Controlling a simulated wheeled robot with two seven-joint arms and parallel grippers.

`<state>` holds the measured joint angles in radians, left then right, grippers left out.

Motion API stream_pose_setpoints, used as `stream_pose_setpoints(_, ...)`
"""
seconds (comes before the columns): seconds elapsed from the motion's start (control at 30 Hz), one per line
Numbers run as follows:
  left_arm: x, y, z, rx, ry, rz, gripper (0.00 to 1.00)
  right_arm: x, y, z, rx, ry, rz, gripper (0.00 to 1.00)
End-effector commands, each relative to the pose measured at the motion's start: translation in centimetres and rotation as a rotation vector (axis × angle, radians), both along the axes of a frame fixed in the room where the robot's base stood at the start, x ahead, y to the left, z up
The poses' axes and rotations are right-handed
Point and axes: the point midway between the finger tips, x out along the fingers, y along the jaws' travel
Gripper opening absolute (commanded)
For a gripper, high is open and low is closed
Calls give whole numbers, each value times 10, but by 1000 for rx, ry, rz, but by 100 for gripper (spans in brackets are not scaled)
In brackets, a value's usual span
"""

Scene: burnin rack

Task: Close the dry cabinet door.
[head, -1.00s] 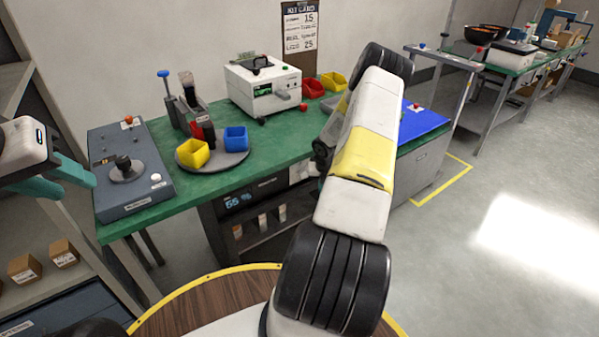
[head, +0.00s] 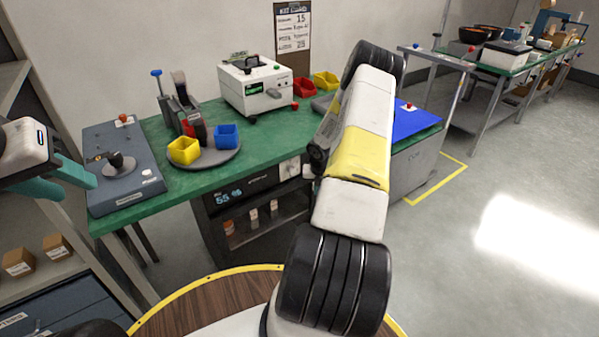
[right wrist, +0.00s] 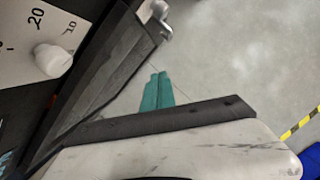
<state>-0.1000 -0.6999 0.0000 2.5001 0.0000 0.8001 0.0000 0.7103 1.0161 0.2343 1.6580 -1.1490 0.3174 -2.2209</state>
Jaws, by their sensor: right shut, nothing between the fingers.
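The dry cabinet (head: 206,222) stands under the green bench in the head view, with a lit display (head: 228,193) above an open-looking compartment holding several small items. In the right wrist view a dark framed panel with a metal fitting, apparently the cabinet door (right wrist: 108,72), stands out beside a white dial face. My right gripper (right wrist: 157,92) is shut and empty, its teal fingertips just right of that panel; contact cannot be told. In the head view my right arm hides it. My left gripper (head: 62,180) is open and empty at the left edge, far from the cabinet.
The green bench (head: 185,185) carries a joystick box (head: 125,180), a round tray with yellow and blue bins, and a white instrument (head: 255,88). A grey cabinet with a blue top (head: 415,122) stands right. Floor at right is clear.

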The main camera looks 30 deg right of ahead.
Motion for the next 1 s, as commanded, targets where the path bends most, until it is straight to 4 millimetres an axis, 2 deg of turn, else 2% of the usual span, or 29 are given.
stream_pose_setpoints(0.6, 0, 0, 0, 0, 0, 0, 36, -21, -5, 85, -1, -2, -2, 0)
stream_pose_setpoints(0.93, 0, 0, 0, 0, 0, 0, 36, -24, -4, 99, 0, -1, -4, 0)
stream_pose_setpoints(1.0, 0, 0, 0, 0, 0, 0, 36, -23, -1, 108, -1, -5, -30, 0)
